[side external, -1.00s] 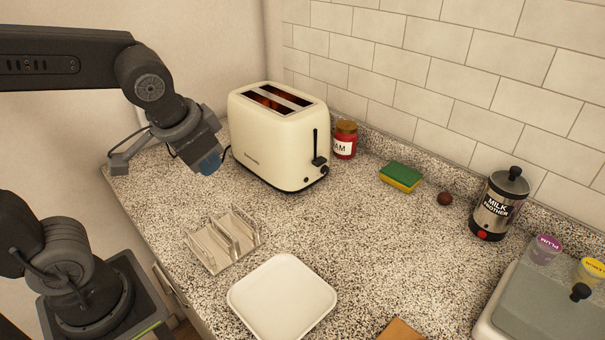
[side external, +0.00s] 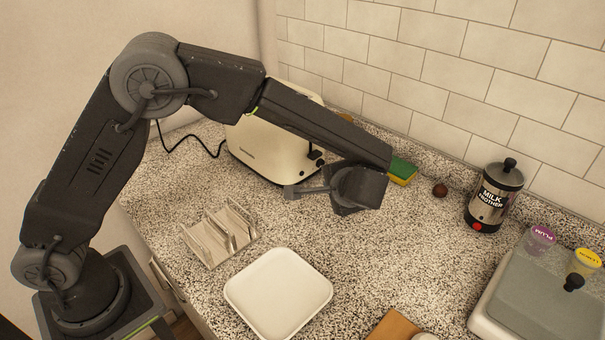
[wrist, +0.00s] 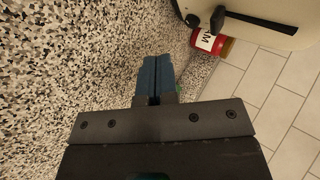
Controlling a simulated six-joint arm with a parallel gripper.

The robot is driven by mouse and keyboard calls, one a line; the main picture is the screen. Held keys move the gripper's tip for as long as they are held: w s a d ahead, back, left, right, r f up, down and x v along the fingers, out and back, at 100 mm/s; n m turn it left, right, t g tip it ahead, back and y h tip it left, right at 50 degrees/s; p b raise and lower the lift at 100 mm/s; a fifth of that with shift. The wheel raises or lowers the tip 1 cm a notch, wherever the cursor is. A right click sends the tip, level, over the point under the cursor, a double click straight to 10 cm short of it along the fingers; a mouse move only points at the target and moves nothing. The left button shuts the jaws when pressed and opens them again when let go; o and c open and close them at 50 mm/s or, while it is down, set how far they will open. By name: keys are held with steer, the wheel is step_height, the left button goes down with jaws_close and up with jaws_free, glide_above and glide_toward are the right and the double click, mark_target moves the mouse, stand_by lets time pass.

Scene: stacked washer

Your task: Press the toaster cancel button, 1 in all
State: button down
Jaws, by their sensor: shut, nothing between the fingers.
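The cream toaster (side external: 262,150) stands at the back left of the counter, partly hidden behind my arm in the side view. Its black lever and a dark round control show on its right end, beside my wrist. In the wrist view the toaster (wrist: 270,32) is cut off at the top right, with a black lever (wrist: 217,18) on a dark slot and a small dark round control (wrist: 192,20). I cannot tell which control is the cancel button. My gripper (wrist: 155,75) is shut and empty, its blue fingertips over the counter, apart from the toaster. The side view hides the fingertips.
The red jam jar (wrist: 212,42) stands close to the toaster. A rack (side external: 220,235) and white plate (side external: 278,292) lie in front. A sponge (side external: 402,171), brown ball (side external: 440,190) and milk frother (side external: 495,198) stand along the tiled wall. The counter's middle is clear.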

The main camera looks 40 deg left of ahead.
mark_target(302, 174)
steer(key=shift+m+t+y, duration=0.4)
steer(key=f, duration=0.1)
steer(key=w+d+f, duration=0.1)
steer(key=d+f, duration=0.1)
steer(key=shift+w+d+f, duration=0.15)
steer(key=shift+w+d, duration=0.1)
steer(key=shift+w, duration=0.15)
steer(key=shift+a, duration=4.45)
steer(key=shift+a, duration=0.1)
steer(key=shift+a, duration=0.35)
steer(key=shift+a, duration=0.3)
steer(key=shift+d, duration=0.75)
